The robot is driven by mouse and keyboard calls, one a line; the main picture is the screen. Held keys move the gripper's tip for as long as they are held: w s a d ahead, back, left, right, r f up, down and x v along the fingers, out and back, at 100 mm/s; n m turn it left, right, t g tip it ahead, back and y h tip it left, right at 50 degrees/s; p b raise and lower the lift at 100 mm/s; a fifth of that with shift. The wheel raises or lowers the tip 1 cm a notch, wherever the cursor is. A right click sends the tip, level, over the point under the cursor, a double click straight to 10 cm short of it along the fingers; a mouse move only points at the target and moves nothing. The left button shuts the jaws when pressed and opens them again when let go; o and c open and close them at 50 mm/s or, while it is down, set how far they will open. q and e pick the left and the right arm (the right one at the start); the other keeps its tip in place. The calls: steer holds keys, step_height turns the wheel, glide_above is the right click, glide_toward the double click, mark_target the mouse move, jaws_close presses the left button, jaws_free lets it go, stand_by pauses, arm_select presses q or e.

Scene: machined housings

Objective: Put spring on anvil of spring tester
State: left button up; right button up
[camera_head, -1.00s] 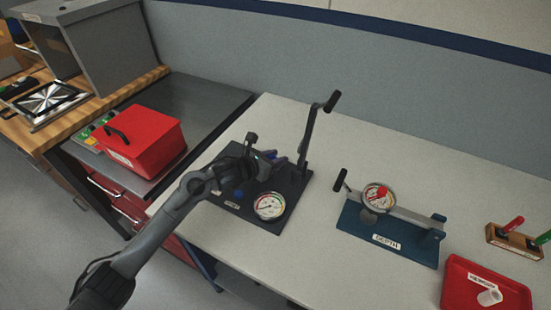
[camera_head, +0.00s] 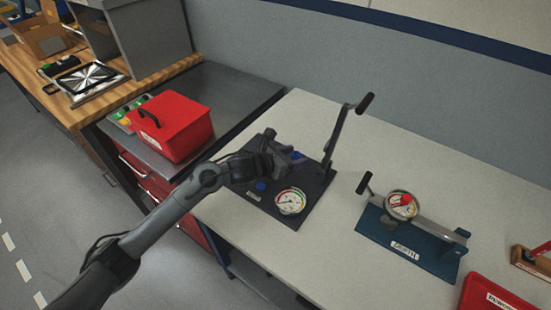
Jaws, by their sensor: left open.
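The spring tester (camera_head: 318,206) is a dark base plate on the pale bench, with a round white-faced dial (camera_head: 290,201) at its front and a tall lever (camera_head: 338,138) with a black handle raised at its back right. My left gripper (camera_head: 292,158) reaches over the tester from the left, behind the dial. It is open, but its fingers blend with the dark tester parts. The anvil is hidden or cannot be told apart there. I cannot make out a spring. My right gripper is not in view.
A red lidded box (camera_head: 180,130) is on the left cabinet. Bench between tester and depth stand is clear.

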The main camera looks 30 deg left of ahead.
arm_select(q)
steer(key=p+v, duration=0.1)
steer(key=v, duration=0.7)
steer(key=shift+s+a+r, duration=0.1)
steer(key=shift+s+r, duration=0.05)
steer(key=shift+s, duration=0.15)
